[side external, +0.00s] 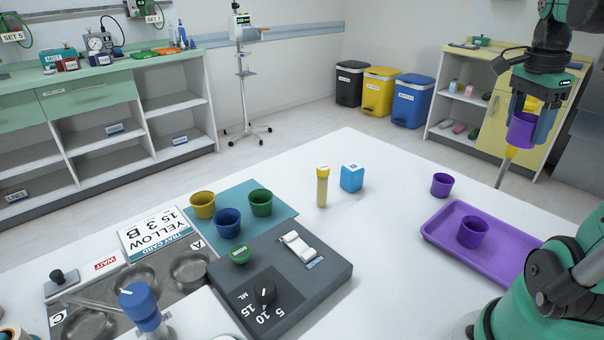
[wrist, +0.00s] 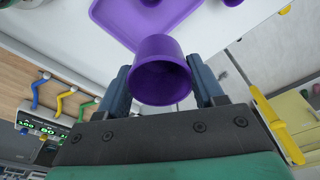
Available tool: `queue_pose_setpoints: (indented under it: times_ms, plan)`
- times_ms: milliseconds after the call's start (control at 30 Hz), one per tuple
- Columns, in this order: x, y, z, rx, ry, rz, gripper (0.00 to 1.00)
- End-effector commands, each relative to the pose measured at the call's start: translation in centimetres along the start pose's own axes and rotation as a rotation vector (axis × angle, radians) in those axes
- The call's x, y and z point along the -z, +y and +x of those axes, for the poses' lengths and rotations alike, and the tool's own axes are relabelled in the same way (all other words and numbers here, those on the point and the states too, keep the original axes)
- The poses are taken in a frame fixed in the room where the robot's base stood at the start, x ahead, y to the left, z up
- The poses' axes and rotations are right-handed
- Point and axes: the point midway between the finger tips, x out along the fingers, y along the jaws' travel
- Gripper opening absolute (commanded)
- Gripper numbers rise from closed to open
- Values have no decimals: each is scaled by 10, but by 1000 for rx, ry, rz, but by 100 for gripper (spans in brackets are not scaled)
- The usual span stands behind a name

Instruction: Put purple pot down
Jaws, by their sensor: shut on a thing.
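My gripper (side external: 531,121) is at the upper right of the side external view, raised well above the table and beyond its right part. It is shut on a purple pot (side external: 521,130), which sits between the blue fingers. In the wrist view the held pot (wrist: 161,72) shows its open mouth, and it looks empty. A second purple pot (side external: 472,232) stands on the purple tray (side external: 437,236). A third purple pot (side external: 442,185) stands on the white table (side external: 385,262) just behind the tray.
Yellow, blue and green pots (side external: 203,205) stand on a teal mat (side external: 275,189). A grey device (side external: 325,272) sits in front. The table between the blue box and the tray is clear.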

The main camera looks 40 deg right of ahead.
Motion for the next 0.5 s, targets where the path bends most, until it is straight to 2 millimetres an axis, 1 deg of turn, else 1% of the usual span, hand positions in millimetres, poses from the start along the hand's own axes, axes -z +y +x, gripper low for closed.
queue_pose_setpoints:
  times_ms: [33, 100, 200, 300, 367, 467, 500]
  plan:
    - [4, 10, 1, -16, 0, 132, 13]
    - [8, 21, 3, -37, 0, 300, 13]
    - [12, 33, 4, -59, 0, 483, 13]
    - [14, 40, 6, -73, 0, 595, 13]
    - [14, 42, 8, -77, 0, 631, 13]
    - [13, 43, 21, -79, 0, 654, 13]
    - [12, 43, 29, -79, 0, 655, 13]
